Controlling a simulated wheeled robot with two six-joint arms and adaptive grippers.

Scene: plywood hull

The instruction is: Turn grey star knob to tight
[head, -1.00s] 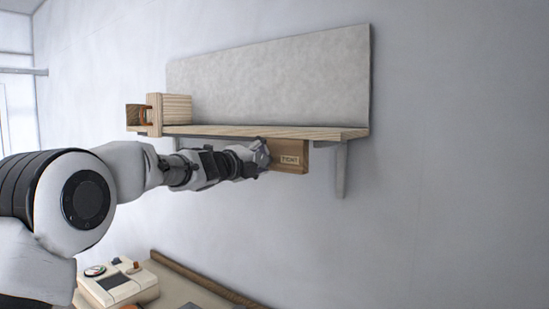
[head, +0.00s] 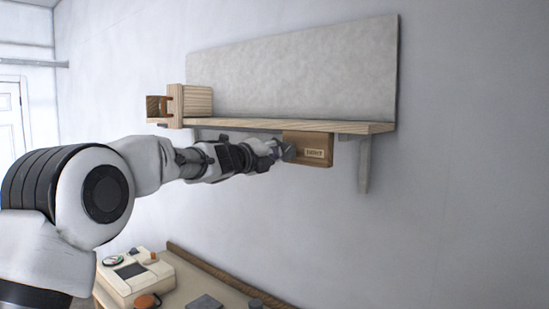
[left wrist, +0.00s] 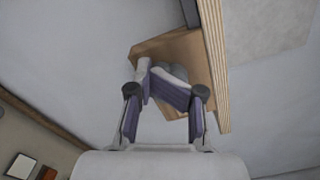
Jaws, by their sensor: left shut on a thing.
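The grey star knob (left wrist: 174,72) shows in the left wrist view between the fingers of my left gripper (left wrist: 164,92), which is shut on it. The fingers hide part of the knob. The knob sits at a brown block (head: 312,149) with a small label, under the wooden shelf (head: 350,127). The label's text is too small to read surely. In the head view my left gripper (head: 283,150) is at the left side of this block and hides the knob. My right gripper is not in view.
A wooden bracket piece (head: 197,100) stands at the shelf's left end. A grey panel (head: 300,72) rises behind the shelf, and a support (head: 364,165) hangs below its right side. A bench below holds a beige device (head: 135,276) and small items.

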